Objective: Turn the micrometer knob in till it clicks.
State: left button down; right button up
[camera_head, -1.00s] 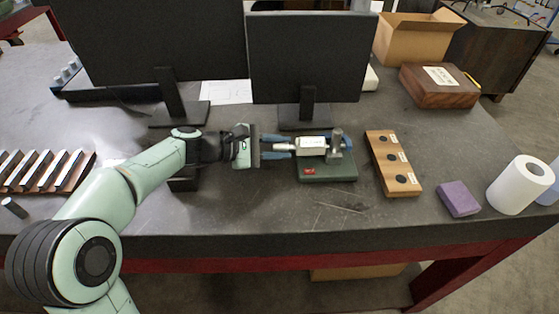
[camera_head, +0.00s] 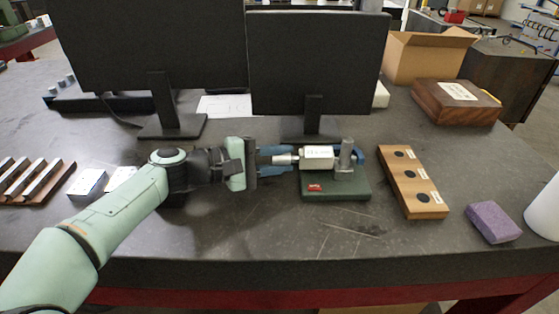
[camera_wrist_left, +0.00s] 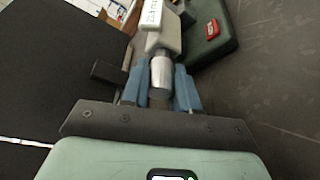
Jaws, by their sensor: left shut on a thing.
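The micrometer (camera_head: 317,157) has a light body with a printed label and lies level on a dark green stand (camera_head: 336,187) with a red badge. Its silver knob (camera_head: 286,159) points left toward my left gripper (camera_head: 275,157). The gripper comes in from the left and its blue fingers are shut on the knob. In the left wrist view the silver knob (camera_wrist_left: 161,72) sits between the two blue fingers (camera_wrist_left: 161,92), with the micrometer body (camera_wrist_left: 161,30) beyond. The scale marks are too small to read. My right gripper is not in view.
Two dark monitors (camera_head: 318,65) stand close behind the micrometer. A wooden block with black discs (camera_head: 412,180) lies to the right, then a purple block (camera_head: 493,222) and a white roll (camera_head: 546,213). Small metal blocks (camera_head: 88,184) lie left. The table in front of the stand is clear.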

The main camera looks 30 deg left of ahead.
pick_arm(q)
jog(key=shift+r, duration=0.15)
jog(key=c, duration=0.9)
grip_release()
jog(key=shift+o, duration=0.2)
jog(key=shift+s, duration=0.1)
jog(key=p+v, duration=0.1)
jog(key=v, duration=0.6)
jog(key=shift+s+a, duration=0.15)
jog(key=shift+s, duration=0.05)
